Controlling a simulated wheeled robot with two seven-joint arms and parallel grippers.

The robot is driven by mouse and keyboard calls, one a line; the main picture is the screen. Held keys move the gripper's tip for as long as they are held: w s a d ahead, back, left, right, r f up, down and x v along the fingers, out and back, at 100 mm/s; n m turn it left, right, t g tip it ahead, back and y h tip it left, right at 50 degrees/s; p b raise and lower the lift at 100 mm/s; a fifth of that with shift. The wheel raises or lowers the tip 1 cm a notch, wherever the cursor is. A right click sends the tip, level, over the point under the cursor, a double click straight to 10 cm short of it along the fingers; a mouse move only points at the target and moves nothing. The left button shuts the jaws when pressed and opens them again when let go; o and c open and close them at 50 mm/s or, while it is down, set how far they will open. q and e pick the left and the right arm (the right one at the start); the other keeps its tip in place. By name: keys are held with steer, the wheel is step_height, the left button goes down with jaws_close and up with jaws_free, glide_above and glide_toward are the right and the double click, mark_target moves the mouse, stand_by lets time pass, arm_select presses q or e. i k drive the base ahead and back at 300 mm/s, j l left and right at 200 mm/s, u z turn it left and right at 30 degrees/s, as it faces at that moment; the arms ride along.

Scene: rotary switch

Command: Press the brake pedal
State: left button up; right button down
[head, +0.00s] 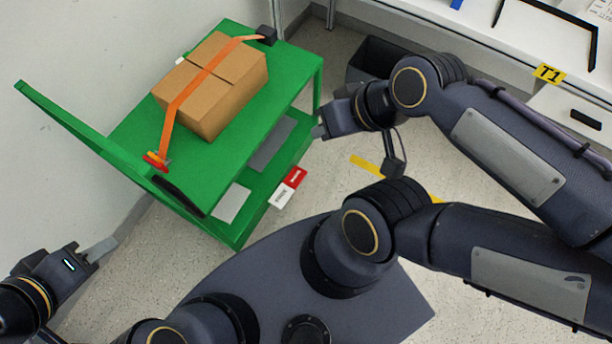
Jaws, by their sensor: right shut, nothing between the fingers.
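The green cart (136,130) stands at the left with a taped-looking carton (225,85) on its top deck. I cannot clearly pick out a brake pedal. A red and white piece (291,179) shows at the right edge of the cart's lower shelf; whether it is a pedal or a label I cannot tell. My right gripper (319,131) is shut and empty, just right of the cart's right side, above that piece in the picture. My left gripper (101,250) is at the lower left, apart from the cart and empty; its finger gap is unclear.
An orange strap (190,88) crosses the carton. A white workbench (520,45) with a yellow T1 label (549,73) stands at the upper right. A dark bin (372,55) is near the cart's far right corner.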

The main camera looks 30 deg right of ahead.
mark_target(282, 195)
steer(key=k+l+z, duration=0.1)
steer(key=z, duration=0.2)
steer(key=k+l+z, duration=0.3)
steer(key=l+u, duration=0.45)
steer(key=i+l+u, duration=0.1)
steer(key=l+u, duration=0.2)
steer(key=u, duration=0.15)
steer(key=l+u, duration=0.45)
steer(key=k+j, duration=0.05)
steer(key=j, duration=0.05)
